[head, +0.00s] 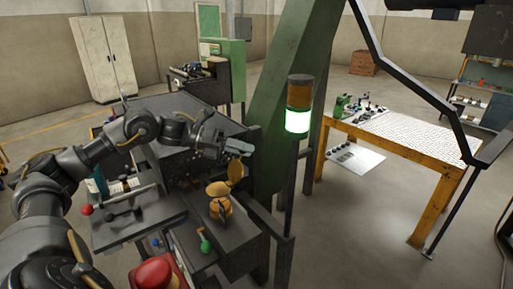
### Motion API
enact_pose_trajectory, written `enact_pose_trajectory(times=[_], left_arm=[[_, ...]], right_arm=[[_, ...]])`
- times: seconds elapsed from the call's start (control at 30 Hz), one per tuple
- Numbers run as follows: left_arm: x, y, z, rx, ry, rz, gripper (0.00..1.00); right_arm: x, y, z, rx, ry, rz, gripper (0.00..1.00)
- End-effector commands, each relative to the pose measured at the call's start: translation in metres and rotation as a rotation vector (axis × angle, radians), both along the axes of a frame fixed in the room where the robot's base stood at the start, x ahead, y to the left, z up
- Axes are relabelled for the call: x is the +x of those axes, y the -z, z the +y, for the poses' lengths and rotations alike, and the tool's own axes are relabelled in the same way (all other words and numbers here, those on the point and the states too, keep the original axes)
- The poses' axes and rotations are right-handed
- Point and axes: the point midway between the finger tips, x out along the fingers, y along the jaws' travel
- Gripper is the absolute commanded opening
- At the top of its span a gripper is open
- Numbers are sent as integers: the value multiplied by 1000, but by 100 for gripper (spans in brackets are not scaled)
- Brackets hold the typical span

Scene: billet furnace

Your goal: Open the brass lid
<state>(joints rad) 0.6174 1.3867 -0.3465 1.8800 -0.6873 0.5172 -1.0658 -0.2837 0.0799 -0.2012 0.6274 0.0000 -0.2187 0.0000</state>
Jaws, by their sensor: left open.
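A small brass pot (221,209) stands on the dark machine top in the middle of the head view. A round brass lid (235,172) stands steeply tilted up at the pot's back right edge, apart from a flat brass top. My left gripper (240,148) is just above the lid, with its jaws pointing right. It is open and holds nothing. Whether a finger touches the lid is hard to tell. My right gripper is out of view.
A green-knobbed lever (205,246) and a red button (156,272) are in front of the pot. A lit green signal lamp (298,121) on a post and a green column (285,100) stand close to the right. A yellow-legged table (400,135) is farther right.

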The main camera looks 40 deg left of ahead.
Motion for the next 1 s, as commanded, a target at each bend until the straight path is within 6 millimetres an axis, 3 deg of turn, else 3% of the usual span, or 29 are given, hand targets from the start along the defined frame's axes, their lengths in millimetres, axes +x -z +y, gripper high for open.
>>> enact_pose_trajectory(times=[0.1,0.37,0.57,0.87,1.0], left_arm=[[2,3,-11,-1,0,1,43],[5,7,-20,-1,-2,0,43],[4,7,-18,0,-4,0,42],[4,7,-18,0,-4,0,2],[4,7,-18,0,-5,-1,0]], right_arm=[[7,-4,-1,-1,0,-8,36],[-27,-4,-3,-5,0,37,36],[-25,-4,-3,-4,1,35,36],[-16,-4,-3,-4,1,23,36],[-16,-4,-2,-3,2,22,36]])
